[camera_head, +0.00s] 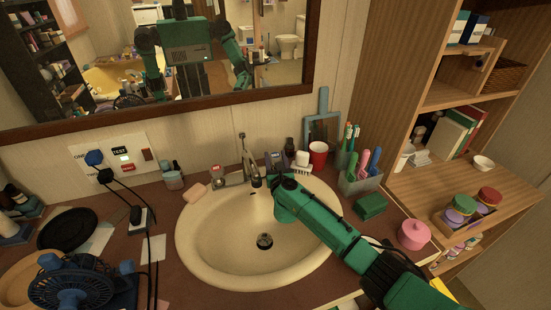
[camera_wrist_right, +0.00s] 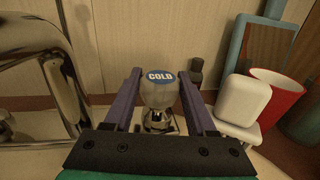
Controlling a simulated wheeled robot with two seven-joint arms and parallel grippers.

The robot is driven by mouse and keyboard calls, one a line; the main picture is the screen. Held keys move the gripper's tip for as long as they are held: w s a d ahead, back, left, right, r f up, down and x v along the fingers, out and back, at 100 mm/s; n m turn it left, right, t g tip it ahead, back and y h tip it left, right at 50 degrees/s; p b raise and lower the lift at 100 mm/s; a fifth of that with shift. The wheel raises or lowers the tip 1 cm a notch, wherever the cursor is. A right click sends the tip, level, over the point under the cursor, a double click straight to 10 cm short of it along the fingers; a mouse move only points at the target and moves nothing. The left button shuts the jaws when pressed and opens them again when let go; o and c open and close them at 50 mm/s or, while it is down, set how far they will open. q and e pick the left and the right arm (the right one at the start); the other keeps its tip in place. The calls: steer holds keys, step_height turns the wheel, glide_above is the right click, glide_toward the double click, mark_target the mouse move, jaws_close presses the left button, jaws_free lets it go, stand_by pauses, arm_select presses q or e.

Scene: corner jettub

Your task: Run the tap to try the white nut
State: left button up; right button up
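The silver tap (camera_head: 247,160) stands at the back rim of the cream sink basin (camera_head: 215,250); no water stream shows. My right gripper (camera_head: 272,164) reaches over the basin to the tap's right-hand side. In the right wrist view, the knob with the blue COLD label (camera_wrist_right: 161,88) is between the two purple fingers of my gripper (camera_wrist_right: 160,76). The fingers are apart, one on each side of it; I cannot tell whether they touch it. The hot knob (camera_head: 217,171) is left of the tap. I cannot make out a white nut. My left gripper is out of view.
A toothbrush holder (camera_head: 359,180) and a green box (camera_head: 370,206) are on the right counter. Soap (camera_head: 194,193) lies left of the tap. A blue fan (camera_head: 80,280) and cables crowd the left.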

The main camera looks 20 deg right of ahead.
steer(key=c, duration=0.5)
steer(key=shift+n+y+p, duration=0.7)
steer(key=shift+y+p, duration=0.05)
steer(key=shift+y, duration=0.35)
steer(key=shift+n+y, duration=0.8)
steer(key=shift+y, duration=0.3)
steer(key=n+y, duration=0.2)
steer(key=y, duration=0.1)
steer(key=shift+d+f+g, duration=0.1)
steer(key=shift+f+g, duration=0.1)
steer(key=shift+g, duration=0.1)
steer(key=n+y+b, duration=0.1)
steer(key=y+b, duration=0.1)
steer(key=shift+n+g+y, duration=0.3)
steer(key=shift+g+y, duration=0.1)
steer(key=shift+r+n+g+y+b, duration=0.1)
steer(key=shift+n+g+y+b, duration=0.2)
steer(key=shift+y+b, duration=0.1)
